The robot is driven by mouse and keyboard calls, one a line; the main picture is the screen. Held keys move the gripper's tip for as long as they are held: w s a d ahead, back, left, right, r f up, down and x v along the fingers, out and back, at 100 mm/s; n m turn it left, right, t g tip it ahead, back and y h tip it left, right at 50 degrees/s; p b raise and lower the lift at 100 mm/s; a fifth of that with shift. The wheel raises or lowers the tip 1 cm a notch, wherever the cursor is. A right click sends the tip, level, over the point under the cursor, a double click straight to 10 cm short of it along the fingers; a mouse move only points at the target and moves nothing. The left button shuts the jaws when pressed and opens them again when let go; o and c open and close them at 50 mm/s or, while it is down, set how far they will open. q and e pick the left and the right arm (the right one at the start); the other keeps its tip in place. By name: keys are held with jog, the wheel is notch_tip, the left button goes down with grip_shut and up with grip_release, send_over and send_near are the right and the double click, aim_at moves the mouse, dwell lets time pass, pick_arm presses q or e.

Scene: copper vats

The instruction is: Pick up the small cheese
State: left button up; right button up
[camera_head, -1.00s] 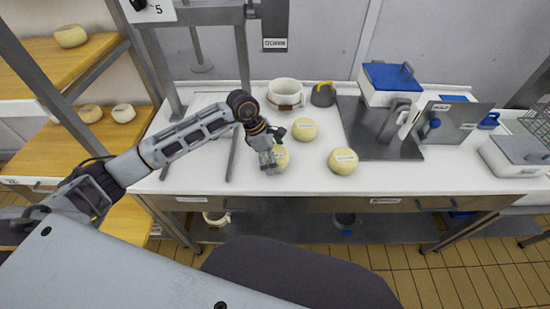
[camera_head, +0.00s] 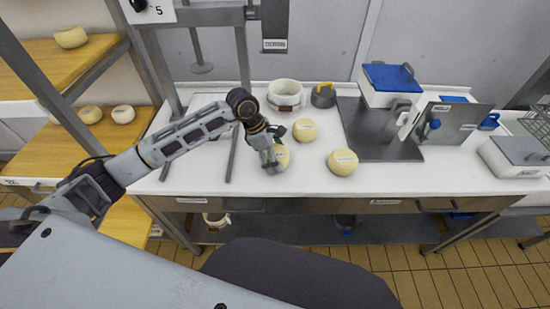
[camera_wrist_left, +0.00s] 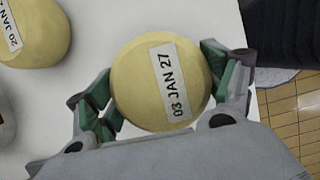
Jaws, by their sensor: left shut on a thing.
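A small round pale-yellow cheese (camera_head: 282,156) is at my left gripper (camera_head: 272,160), on or just above the white counter; I cannot tell which. In the left wrist view the cheese (camera_wrist_left: 150,100) has a label reading "03 JAN 27". The fingers of my left gripper (camera_wrist_left: 160,98) are shut on it from both sides. Two other round cheeses stand on the counter: one behind (camera_head: 305,130) and one to the right (camera_head: 342,162). Part of another labelled cheese (camera_wrist_left: 35,35) shows at the upper left of the wrist view. My right gripper is not in view.
A white pot (camera_head: 287,95) and a grey cup with a yellow part (camera_head: 323,95) stand behind the cheeses. A blue-lidded container (camera_head: 390,82) stands at the right. Wooden shelves with more cheeses (camera_head: 123,114) are at the left. The front counter (camera_head: 215,182) is clear.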

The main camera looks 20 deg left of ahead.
aim_at(282, 152)
pick_arm(q)
notch_tip(282, 152, up, 8)
jog(key=shift+f, duration=0.2)
jog(key=shift+r, duration=0.9)
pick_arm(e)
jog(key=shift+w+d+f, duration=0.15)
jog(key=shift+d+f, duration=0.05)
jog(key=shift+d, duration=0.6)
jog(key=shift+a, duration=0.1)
pick_arm(q)
jog(key=shift+s, duration=0.15)
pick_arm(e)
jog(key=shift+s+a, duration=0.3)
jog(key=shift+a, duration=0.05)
